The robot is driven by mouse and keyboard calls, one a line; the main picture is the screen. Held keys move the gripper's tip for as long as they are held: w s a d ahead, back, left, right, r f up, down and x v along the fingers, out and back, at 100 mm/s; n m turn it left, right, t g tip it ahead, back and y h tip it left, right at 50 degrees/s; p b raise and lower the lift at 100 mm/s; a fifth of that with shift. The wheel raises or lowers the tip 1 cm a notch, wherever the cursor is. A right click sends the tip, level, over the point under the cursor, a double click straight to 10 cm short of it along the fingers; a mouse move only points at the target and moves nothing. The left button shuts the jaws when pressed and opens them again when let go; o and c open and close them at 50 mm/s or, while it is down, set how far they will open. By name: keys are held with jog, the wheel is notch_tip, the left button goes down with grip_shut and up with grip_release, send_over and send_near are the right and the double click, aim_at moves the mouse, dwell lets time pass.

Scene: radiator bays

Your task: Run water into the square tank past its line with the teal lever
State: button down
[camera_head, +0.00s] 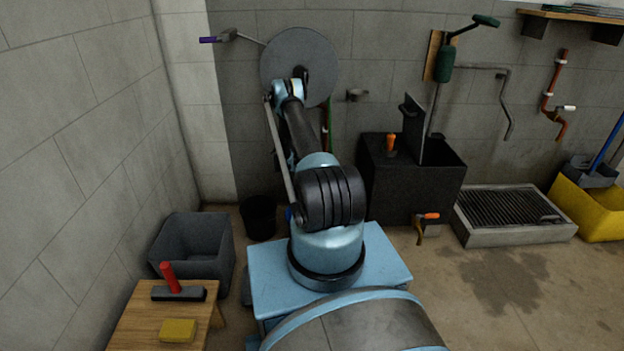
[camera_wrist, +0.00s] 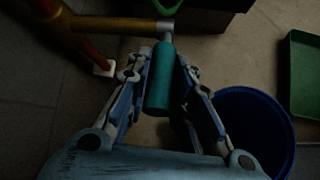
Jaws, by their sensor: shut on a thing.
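The teal lever (camera_wrist: 159,85) shows in the wrist view as a rounded teal handle on a grey metal stub. The stub joins a brass-coloured pipe (camera_wrist: 105,25) running to the left. My gripper (camera_wrist: 163,65) is shut on the teal handle, one finger on each side. In the head view my arm hides both the gripper and the lever. A dark open-topped box (camera_wrist: 215,18) is partly in view at the top edge of the wrist view. I cannot tell if it is the square tank. No fill line or running water shows.
A dark blue round bucket (camera_wrist: 255,125) and a green tray (camera_wrist: 303,75) are at the right in the wrist view. In the head view, a grey bin (camera_head: 190,228) and a wooden stool (camera_head: 140,322) stand left; a black trough (camera_head: 385,190) and floor grate (camera_head: 512,240) are right.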

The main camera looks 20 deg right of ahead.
jog(key=shift+w+a, duration=0.15)
jog(key=shift+a, duration=0.3)
jog(key=c, duration=1.5)
grip_release()
jog(key=shift+o, duration=0.4)
jog(key=shift+d, duration=0.15)
jog(key=s+v, duration=0.1)
jog(key=v, duration=1)
jog(key=shift+w+a+r, duration=0.3)
jog(key=shift+w+a, duration=0.05)
jog(key=shift+w, duration=0.05)
